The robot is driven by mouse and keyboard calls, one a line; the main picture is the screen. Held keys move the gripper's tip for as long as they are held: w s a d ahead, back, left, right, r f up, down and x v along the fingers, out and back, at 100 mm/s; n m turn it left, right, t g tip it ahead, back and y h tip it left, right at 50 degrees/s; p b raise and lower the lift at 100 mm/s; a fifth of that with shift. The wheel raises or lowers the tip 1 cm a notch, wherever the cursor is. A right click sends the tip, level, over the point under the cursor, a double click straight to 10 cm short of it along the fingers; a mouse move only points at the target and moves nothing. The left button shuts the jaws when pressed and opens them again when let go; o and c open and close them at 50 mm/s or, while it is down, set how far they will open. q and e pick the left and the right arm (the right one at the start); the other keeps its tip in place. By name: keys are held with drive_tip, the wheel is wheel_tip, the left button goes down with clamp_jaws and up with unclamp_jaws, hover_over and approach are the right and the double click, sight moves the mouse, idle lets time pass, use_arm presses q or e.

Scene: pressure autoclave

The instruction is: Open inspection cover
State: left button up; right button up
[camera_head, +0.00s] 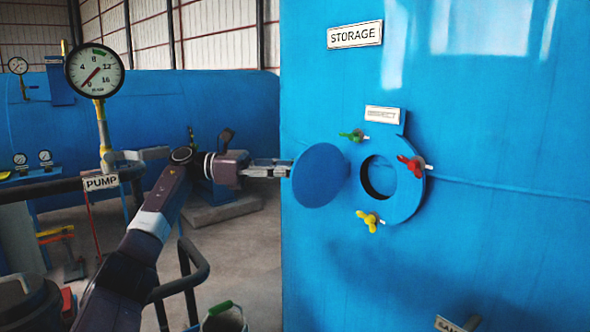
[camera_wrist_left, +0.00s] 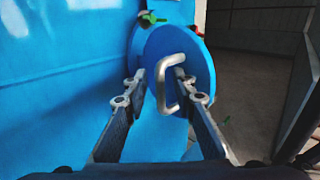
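The blue round inspection cover (camera_head: 320,176) stands swung out to the left of its round flange (camera_head: 405,196), and the dark port hole shows. A label plate (camera_head: 382,114) sits above it. Green (camera_head: 352,135), red (camera_head: 410,165) and yellow (camera_head: 369,220) wing nuts sit around the flange. My left gripper (camera_head: 288,168) is at the cover's left edge. In the left wrist view the cover (camera_wrist_left: 202,66) bears a metal loop handle (camera_wrist_left: 164,84). The left fingers (camera_wrist_left: 163,78) are apart, one on each side of the handle; contact is unclear. My right gripper is out of view.
The blue storage tank (camera_head: 480,120) fills the right side. A pump gauge (camera_head: 95,71) and dark railing (camera_head: 185,285) stand at the left, with a bucket (camera_head: 223,318) low down. Open floor (camera_head: 245,250) lies left of the tank.

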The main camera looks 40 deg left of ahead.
use_arm(q)
drive_tip(key=shift+d, duration=0.1)
drive_tip(key=shift+r, duration=0.1)
drive_tip(key=v, duration=1.2)
idle(0.4)
